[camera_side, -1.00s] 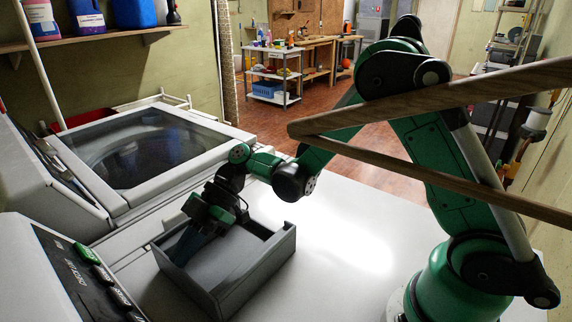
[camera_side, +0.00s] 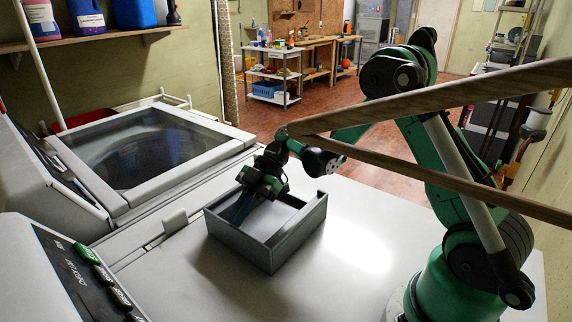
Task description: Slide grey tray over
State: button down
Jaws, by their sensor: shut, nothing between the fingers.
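The grey tray (camera_side: 291,241) is an open rectangular box with low walls. It lies on the white top of the front machine, near its middle. My gripper (camera_side: 240,209) reaches down into the tray at its left side, with the fingertips inside the walls. The fingers are shut with nothing held between them. I cannot tell whether they touch the tray's wall or floor, as the gripper body partly hides them.
A washer with a glass lid (camera_side: 150,150) stands behind left. A small light handle (camera_side: 175,221) sticks up left of the tray. A wooden rail (camera_side: 430,102) crosses the foreground at right. The white top (camera_side: 345,250) is clear right of the tray.

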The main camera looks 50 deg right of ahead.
send_over(274, 219)
jog(key=shift+f, duration=0.3)
notch_tip(274, 219, up, 20)
jog(key=r, duration=0.1)
jog(key=shift+s+a+f+m+t+h, duration=1.25)
jog(key=shift+f+m+h, duration=0.8)
jog(key=shift+m, duration=0.95)
jog(key=shift+s+a+f+m+t+h, duration=1)
jog(key=shift+s+f+m+h, duration=0.7)
jog(key=shift+f+m, duration=0.95)
jog(key=shift+s+a+f+m+t+h, duration=1.1)
jog(key=shift+f+m+h, duration=0.8)
jog(key=shift+m, duration=1.45)
jog(key=shift+s+d+r, duration=0.1)
jog(key=shift+s+d, duration=0.1)
